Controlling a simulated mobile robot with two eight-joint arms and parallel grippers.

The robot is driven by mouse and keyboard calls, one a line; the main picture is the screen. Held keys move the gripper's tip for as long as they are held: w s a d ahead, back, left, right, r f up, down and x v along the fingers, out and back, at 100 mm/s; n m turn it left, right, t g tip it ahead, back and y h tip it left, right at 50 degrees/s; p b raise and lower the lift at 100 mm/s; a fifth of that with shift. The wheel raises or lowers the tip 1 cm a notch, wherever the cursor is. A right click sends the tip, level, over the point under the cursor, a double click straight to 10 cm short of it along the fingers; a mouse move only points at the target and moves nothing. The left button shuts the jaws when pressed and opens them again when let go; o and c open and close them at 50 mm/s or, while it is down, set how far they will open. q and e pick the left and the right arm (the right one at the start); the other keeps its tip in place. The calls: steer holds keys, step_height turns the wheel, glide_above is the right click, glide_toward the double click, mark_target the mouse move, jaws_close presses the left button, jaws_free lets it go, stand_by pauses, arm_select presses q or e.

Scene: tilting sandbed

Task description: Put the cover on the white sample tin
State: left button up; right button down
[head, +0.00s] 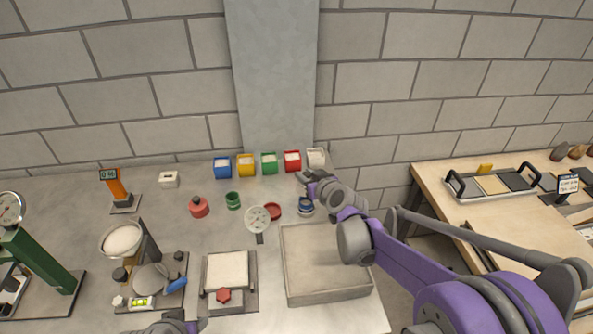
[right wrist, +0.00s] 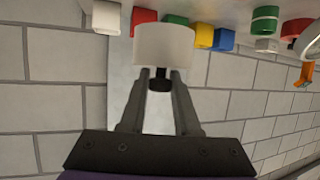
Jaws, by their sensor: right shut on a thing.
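My right gripper (head: 306,178) is near the back of the bench, in front of a white bin (head: 316,157). In the right wrist view its fingers (right wrist: 160,78) are shut on the dark knob of a white round cover (right wrist: 163,45). The cover is held clear of the bench in that view; the arm and gripper hide it in the head view. I cannot clearly make out a round white sample tin. My left gripper (head: 185,325) shows only partly at the bottom edge, its jaws unclear.
A red tin (head: 199,207), a green tin (head: 233,200), a red lid (head: 273,211) and a blue tin (head: 306,206) stand mid-bench. Coloured bins line the wall. A sand tray (head: 330,294) lies below my right arm.

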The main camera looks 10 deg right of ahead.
arm_select(q)
steer(key=shift+s+d+f+b, duration=0.15)
steer(key=shift+s+f+b, duration=0.3)
steer(key=shift+f, duration=0.1)
arm_select(e)
steer(key=shift+s+d+f, duration=0.2)
steer(key=shift+f, duration=0.6)
arm_select(q)
steer(key=shift+s+f+b, duration=0.25)
steer(key=shift+f+b, duration=0.05)
steer(key=shift+f, duration=0.2)
steer(key=shift+s+f+b, duration=0.2)
steer(key=shift+f+b, duration=0.1)
steer(key=shift+f, duration=0.15)
arm_select(e)
steer(key=shift+f, duration=1.3)
arm_select(q)
steer(key=shift+w, duration=0.1)
arm_select(e)
steer(key=shift+w, duration=0.1)
arm_select(q)
steer(key=shift+f, duration=0.1)
arm_select(e)
steer(key=shift+f, duration=0.3)
steer(key=c, duration=0.6)
jaws_free()
steer(key=shift+o, duration=0.2)
